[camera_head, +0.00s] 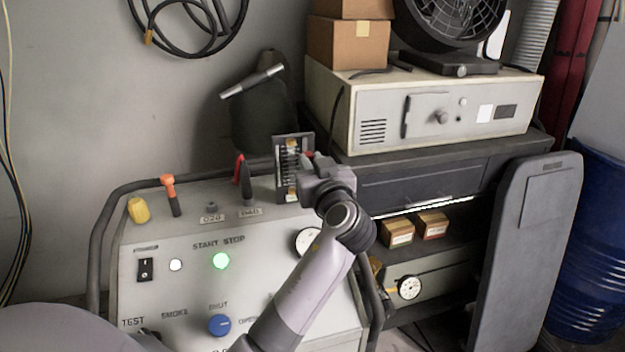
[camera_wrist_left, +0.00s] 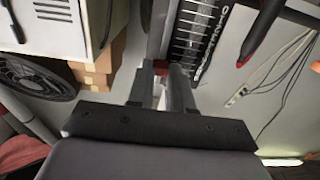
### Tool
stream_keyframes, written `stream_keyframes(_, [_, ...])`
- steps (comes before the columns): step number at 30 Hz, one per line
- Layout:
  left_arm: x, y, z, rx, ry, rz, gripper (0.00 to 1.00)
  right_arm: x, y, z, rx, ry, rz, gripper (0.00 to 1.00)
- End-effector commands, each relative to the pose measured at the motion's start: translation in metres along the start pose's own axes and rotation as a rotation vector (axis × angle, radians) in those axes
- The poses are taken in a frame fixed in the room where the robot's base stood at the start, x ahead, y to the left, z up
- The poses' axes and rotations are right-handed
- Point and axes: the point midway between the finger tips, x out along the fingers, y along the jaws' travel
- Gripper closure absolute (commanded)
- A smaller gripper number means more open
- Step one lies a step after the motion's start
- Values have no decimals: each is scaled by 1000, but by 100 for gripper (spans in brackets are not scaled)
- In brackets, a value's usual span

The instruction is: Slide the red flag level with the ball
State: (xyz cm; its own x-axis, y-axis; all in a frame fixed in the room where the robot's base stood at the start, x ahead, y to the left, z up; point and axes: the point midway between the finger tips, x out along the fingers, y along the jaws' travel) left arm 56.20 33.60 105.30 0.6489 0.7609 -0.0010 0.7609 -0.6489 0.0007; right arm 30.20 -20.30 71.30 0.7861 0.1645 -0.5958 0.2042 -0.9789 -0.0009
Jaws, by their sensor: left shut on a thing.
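The gauge (camera_head: 284,182) is a dark upright frame with a pale, marked scale, standing at the back right of the console top. Its scale (camera_wrist_left: 193,35) also shows close up in the left wrist view. My left gripper (camera_head: 309,160) is at the gauge's right side; its fingers (camera_wrist_left: 162,88) are shut on a small part beside the scale. A bit of red shows at the fingers, so the held part appears to be the red flag (camera_head: 309,153). The fingers hide most of it. I cannot clearly make out the ball in the gauge. My right gripper is not in view.
Left of the gauge, the console (camera_head: 190,285) carries a red-and-black probe (camera_head: 245,183), an orange-topped handle (camera_head: 169,192) and a yellow knob (camera_head: 138,210). A lit green button (camera_head: 221,261) is on its front. A cream instrument box (camera_head: 440,112) stands behind to the right.

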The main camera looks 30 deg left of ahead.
Motion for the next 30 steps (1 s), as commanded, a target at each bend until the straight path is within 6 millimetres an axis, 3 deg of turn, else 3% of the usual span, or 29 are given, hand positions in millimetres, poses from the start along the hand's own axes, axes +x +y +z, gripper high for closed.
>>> stream_keyframes(3, [0, 0, -10, 0, 2, 1, 100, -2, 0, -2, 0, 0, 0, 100])
stream_keyframes(11, [0, 0, -9, 1, 3, 1, 100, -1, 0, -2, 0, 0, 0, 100])
stream_keyframes(12, [0, 0, -9, 1, 3, 1, 70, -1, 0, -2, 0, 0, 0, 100])
stream_keyframes(14, [0, 0, -9, 1, 3, 1, 53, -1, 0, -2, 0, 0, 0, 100])
stream_keyframes(30, [1, 0, -8, 1, 2, 1, 53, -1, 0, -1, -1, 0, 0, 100])
